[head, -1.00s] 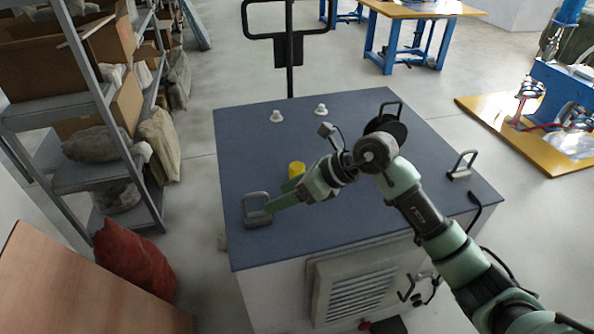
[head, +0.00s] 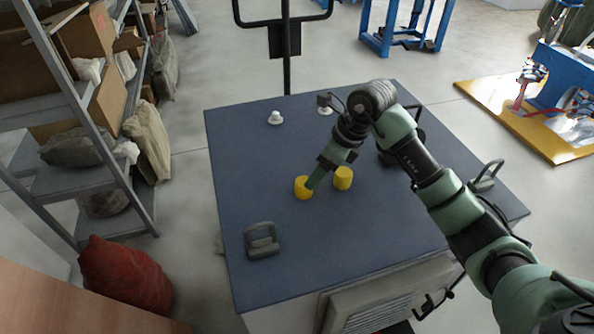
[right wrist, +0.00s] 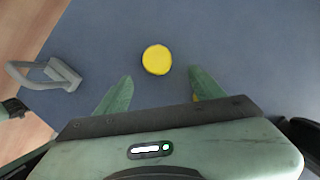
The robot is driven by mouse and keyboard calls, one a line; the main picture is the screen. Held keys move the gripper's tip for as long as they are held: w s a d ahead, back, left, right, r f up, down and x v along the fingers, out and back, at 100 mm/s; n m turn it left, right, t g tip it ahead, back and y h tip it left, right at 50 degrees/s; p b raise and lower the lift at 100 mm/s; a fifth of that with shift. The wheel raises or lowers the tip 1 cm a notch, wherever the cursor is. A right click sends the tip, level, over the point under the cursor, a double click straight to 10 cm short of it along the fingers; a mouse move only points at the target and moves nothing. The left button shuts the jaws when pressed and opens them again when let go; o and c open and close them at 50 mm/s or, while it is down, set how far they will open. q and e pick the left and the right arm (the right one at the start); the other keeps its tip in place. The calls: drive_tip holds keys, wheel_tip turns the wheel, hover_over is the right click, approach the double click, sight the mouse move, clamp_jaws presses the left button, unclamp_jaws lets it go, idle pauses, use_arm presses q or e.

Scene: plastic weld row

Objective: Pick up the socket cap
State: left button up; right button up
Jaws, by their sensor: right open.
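Two yellow cylindrical caps stand upright on the blue cabinet top (head: 240,170): the left cap (head: 303,188) and the right cap (head: 343,178). I cannot tell by sight which is the socket cap. My right gripper (head: 312,182) points down at the left cap, its finger partly covering it. In the right wrist view a round yellow cap (right wrist: 157,60) lies just ahead of and between the open, empty fingers (right wrist: 155,90). A sliver of yellow shows behind the right finger there. My left gripper is not in view.
A grey handle (head: 262,241) stands at the cabinet's front left, another (head: 485,177) at the right. Two white knobs, one at the back left (head: 275,118), stand at the back. A dark round part is half hidden behind my arm. The left of the top is clear.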

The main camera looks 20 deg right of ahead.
sight(305, 181)
drive_tip(key=shift+w+a+f, duration=0.25)
drive_tip(key=shift+w+f, duration=0.3)
drive_tip(key=shift+w, duration=0.1)
drive_tip(key=shift+s+a+f+p, duration=0.15)
drive_tip(key=shift+a+f+p, duration=0.5)
drive_tip(key=shift+f+p, duration=0.25)
drive_tip(key=p+x, duration=0.1)
drive_tip(key=x, duration=0.3)
drive_tip(key=shift+a+r, duration=0.15)
drive_tip(key=shift+w+f, duration=0.25)
drive_tip(key=c, duration=1.4)
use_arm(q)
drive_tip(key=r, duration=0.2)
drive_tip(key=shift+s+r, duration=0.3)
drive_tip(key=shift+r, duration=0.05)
use_arm(e)
drive_tip(key=shift+c, duration=0.2)
drive_tip(key=shift+r, duration=0.15)
